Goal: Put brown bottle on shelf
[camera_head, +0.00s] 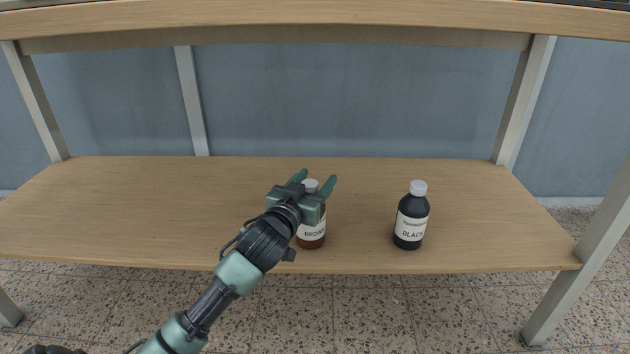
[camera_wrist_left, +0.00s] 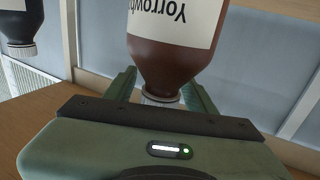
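The brown bottle (camera_head: 311,242), with a white cap and a white label, stands upright on the lower wooden shelf, left of the black bottle. My left gripper (camera_head: 315,178) is at its cap and partly hides its upper part. In the left wrist view the brown bottle (camera_wrist_left: 168,62) appears upside down, its cap between the two fingers of the left gripper (camera_wrist_left: 160,92). Gaps show on both sides, so the fingers look open around the cap. My right gripper is not in view.
A black bottle (camera_head: 411,219) with a white cap stands on the shelf (camera_head: 130,210) to the right. The upper shelf edge (camera_head: 300,14) crosses above. Pale posts (camera_head: 524,100) frame the rack. The shelf's left side is clear.

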